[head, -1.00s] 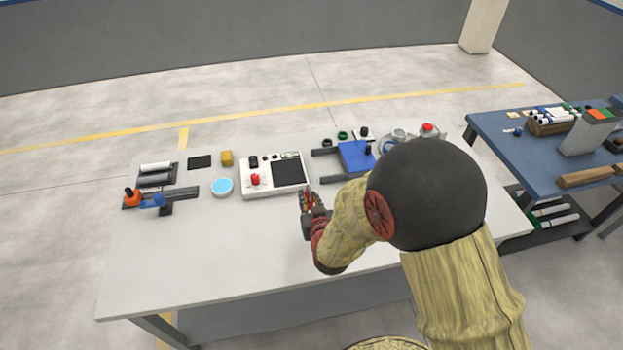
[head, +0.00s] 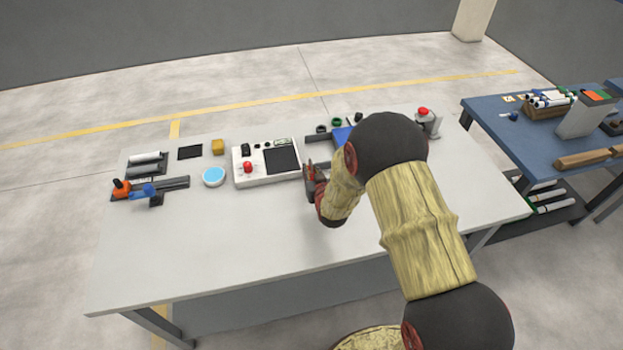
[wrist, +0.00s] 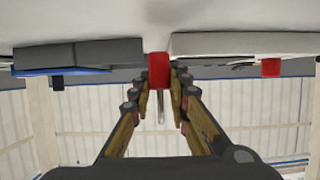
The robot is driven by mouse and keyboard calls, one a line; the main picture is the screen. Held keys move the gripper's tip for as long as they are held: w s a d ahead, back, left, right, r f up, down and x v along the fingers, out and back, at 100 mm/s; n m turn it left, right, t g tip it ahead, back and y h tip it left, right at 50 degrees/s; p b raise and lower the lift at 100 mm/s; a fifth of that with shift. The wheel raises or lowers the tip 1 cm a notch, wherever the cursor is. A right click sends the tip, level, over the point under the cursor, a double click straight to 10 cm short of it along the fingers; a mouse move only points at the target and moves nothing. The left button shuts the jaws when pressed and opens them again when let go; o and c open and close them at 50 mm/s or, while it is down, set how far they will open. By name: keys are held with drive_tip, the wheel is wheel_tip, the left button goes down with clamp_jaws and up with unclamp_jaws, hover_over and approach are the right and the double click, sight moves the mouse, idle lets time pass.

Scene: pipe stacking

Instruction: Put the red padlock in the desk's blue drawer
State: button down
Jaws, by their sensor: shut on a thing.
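The red padlock (wrist: 158,70) is between my fingertips in the wrist view, its metal shackle hanging toward my palm. My gripper (wrist: 160,88) is shut on it. In the head view my gripper (head: 311,172) is low over the desk, just right of the white control box; the padlock is hard to make out there. The blue drawer (head: 341,135) shows only in part in the head view, behind my arm, between dark rails. In the wrist view a blue edge (wrist: 30,73) with a black knob shows at left, under a grey block.
The white control box (head: 242,179) with a red knob stands left of my gripper. A round blue-topped dish (head: 214,177), a yellow block (head: 217,147) and a lever fixture (head: 150,190) are farther left. A red-button device (head: 424,114) stands at right. The desk's front is clear.

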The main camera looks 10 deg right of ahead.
drive_tip(key=f, duration=0.1)
drive_tip(key=f+b, duration=0.1)
drive_tip(key=f, duration=0.1)
drive_tip(key=shift+w+f, duration=0.2)
drive_tip(key=shift+f, duration=0.1)
drive_tip(key=shift+r, duration=0.1)
drive_tip(key=c, duration=2.2)
unclamp_jaws()
drive_tip(key=shift+f, duration=0.2)
drive_tip(key=o, duration=0.4)
drive_tip(key=shift+o, duration=0.6)
drive_tip(key=shift+r, duration=0.2)
